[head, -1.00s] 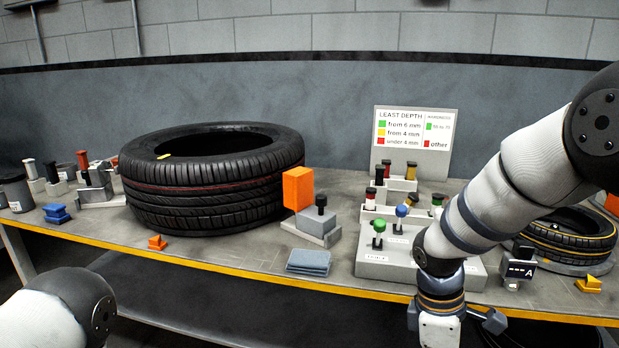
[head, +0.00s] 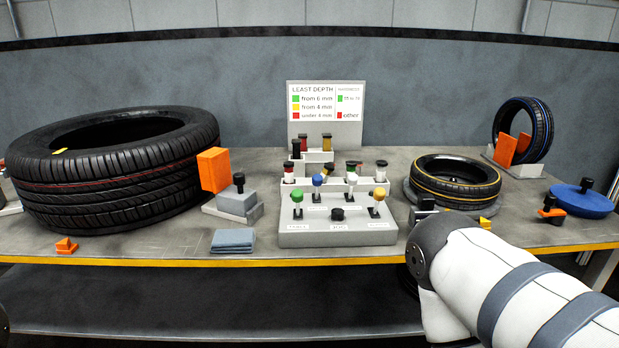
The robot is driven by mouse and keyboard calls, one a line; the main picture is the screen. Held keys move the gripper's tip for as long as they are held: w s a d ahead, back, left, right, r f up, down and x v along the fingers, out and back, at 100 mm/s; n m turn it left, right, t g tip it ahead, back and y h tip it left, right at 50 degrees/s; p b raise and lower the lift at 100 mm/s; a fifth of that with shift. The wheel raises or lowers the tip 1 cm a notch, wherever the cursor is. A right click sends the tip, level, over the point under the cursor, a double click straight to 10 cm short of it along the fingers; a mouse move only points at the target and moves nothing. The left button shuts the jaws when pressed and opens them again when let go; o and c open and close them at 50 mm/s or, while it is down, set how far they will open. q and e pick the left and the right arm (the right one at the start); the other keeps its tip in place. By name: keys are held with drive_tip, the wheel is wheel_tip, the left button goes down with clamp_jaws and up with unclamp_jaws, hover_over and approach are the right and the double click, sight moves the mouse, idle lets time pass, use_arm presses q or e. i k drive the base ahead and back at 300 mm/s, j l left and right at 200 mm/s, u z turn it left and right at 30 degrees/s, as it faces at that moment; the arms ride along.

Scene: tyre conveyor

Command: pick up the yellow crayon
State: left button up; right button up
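Several upright pieces with coloured parts stand in a grey stepped rack (head: 338,239). A yellow and black piece (head: 327,144) stands on its back step, beside a dark one with red. A yellow-topped piece (head: 378,196) stands at the front right, and another yellow and black piece (head: 329,172) leans in the middle. I cannot tell for sure which of these is the yellow crayon. My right arm comes in from the lower right, beside the rack's right end; its gripper is out of view. My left gripper is out of view too.
A large tyre (head: 110,185) lies at the left, with an orange block (head: 213,170) to its right. A small yellow-striped tyre (head: 455,183) lies right of the rack. A folded grey cloth (head: 233,240) lies in front. A blue disc (head: 581,202) is at the far right.

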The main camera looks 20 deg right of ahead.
sight(327, 169)
drive_tip(key=i+l+u, duration=0.15)
drive_tip(key=l+u, duration=0.15)
drive_tip(key=l, duration=0.55)
drive_tip(key=l+u, duration=0.35)
drive_tip(key=l, duration=0.45)
